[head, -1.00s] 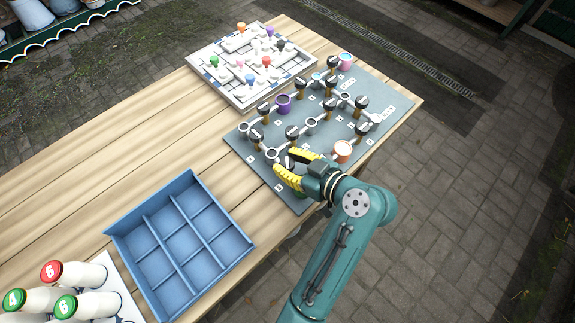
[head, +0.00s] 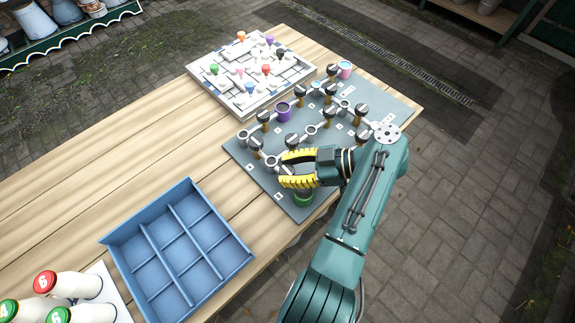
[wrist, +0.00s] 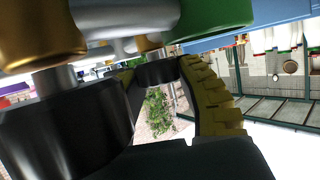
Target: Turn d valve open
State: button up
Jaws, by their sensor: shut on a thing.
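A grey board (head: 235,158) on the wooden table carries pipes, several black-topped valves and small coloured cups. My gripper (head: 284,169) is at the board's near end, its yellow fingers pointing left. It is shut on a valve knob, which the fingers largely hide in the head view. In the wrist view, a dark valve knob (wrist: 60,130) on a grey stem fills the lower left, close beside the fingers. I cannot read which label belongs to this valve. A green cup (head: 303,199) stands just below the fingers in the head view.
Nearby valves (head: 292,140) and a purple cup (head: 283,108) stand close to my gripper. A white maze board (head: 213,87) with coloured pegs lies behind. A blue divided tray (head: 122,238) and white bottles (head: 85,287) are at lower left. The table between them is bare.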

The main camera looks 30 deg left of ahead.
jog(key=shift+f+n+g+p, duration=0.25)
jog(key=shift+n+g+p, duration=0.25)
jog(key=shift+g+p, duration=0.1)
dwell(0.4)
jog(key=o, duration=1.2)
jog(key=shift+r, duration=0.1)
jog(key=shift+m+t+b, duration=0.3)
jog(key=shift+t+b, duration=0.2)
jog(key=shift+b, duration=0.3)
jog(key=shift+m+t+b, duration=0.45)
jog(key=shift+m+t, duration=0.05)
